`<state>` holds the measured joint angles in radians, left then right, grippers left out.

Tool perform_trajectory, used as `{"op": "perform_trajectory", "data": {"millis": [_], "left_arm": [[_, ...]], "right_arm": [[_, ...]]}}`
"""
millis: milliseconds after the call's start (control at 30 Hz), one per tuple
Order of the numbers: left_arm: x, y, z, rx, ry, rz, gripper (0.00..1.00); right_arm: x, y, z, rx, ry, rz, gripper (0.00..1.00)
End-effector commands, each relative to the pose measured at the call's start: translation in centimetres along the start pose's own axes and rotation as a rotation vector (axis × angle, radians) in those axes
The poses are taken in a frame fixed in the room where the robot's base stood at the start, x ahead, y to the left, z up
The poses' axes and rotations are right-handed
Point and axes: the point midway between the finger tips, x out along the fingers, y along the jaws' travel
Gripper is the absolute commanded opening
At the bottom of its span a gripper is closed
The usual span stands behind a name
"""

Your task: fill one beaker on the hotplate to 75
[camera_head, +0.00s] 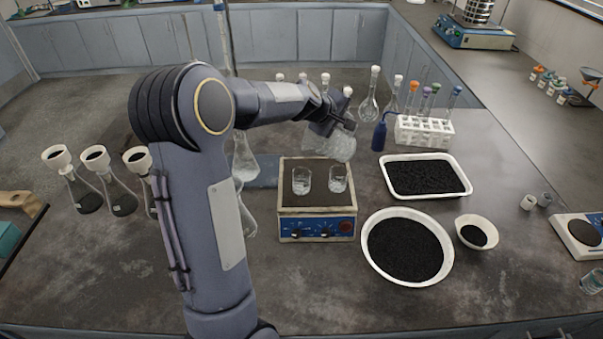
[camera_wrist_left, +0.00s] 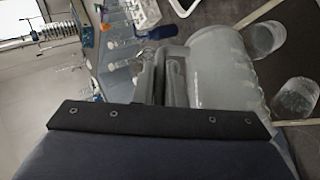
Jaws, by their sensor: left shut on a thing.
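My left gripper (camera_head: 324,124) is shut on a large clear glass vessel (camera_head: 341,146), held tilted in the air above the back of the hotplate (camera_head: 317,225). In the left wrist view, the gripper fingers (camera_wrist_left: 173,78) grip the vessel's side, and the vessel (camera_wrist_left: 222,72) fills the middle right. Two small clear beakers stand upright on the hotplate: a left beaker (camera_head: 302,182) and a right beaker (camera_head: 338,179). They also show beyond the vessel in the wrist view. I cannot read their liquid levels or see a stream. My right gripper is not in view.
A white tray (camera_head: 463,160) and a round white bowl (camera_head: 449,262) of black granules lie right of the hotplate. A test tube rack (camera_head: 424,131) and blue bottle (camera_head: 379,136) stand behind. Flasks with funnels (camera_head: 95,180) stand left. Bare bench lies in front.

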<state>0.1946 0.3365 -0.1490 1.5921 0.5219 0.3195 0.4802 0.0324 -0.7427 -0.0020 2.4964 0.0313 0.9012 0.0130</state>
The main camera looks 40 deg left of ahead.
Motion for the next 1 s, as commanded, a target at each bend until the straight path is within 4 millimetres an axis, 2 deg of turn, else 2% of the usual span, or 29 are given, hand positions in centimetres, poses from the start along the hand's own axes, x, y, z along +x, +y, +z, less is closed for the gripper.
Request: {"op": "perform_trajectory", "data": {"millis": [1000], "left_arm": [[-0.32, -0.21, -0.23, -0.02, -0.011, 0.047, 0.0]], "right_arm": [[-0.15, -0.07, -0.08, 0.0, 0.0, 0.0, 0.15]]}}
